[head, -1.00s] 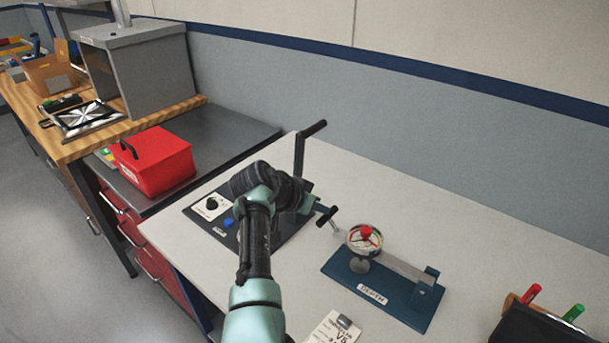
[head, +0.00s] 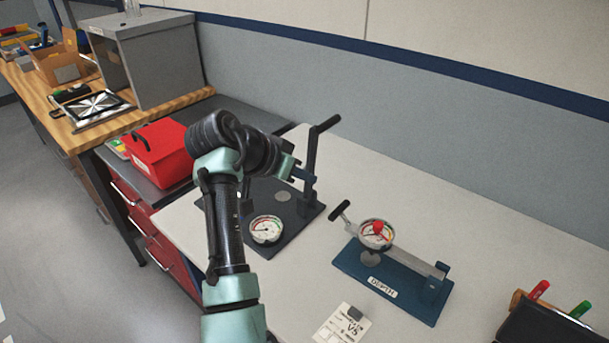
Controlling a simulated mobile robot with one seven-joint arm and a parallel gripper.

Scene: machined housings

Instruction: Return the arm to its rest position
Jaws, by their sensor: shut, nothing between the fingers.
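My arm rises from the bottom of the head view, with its dark wrist bent to the right over the near fixture. My gripper (head: 289,168) is at the right end of the wrist, in front of the fixture's black post. It is small and partly hidden; it looks shut and empty. The black fixture (head: 291,215) stands below, with a tall post, a crank handle and a round dial gauge (head: 266,230) at its front. My arm covers part of its base.
A blue depth gauge stand (head: 385,282) is to the right, with a paper tag (head: 341,325) in front. A red box (head: 160,155) sits on the lower grey bench behind my wrist. A dark holder (head: 540,325) with pens is at bottom right. The bench's back right is clear.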

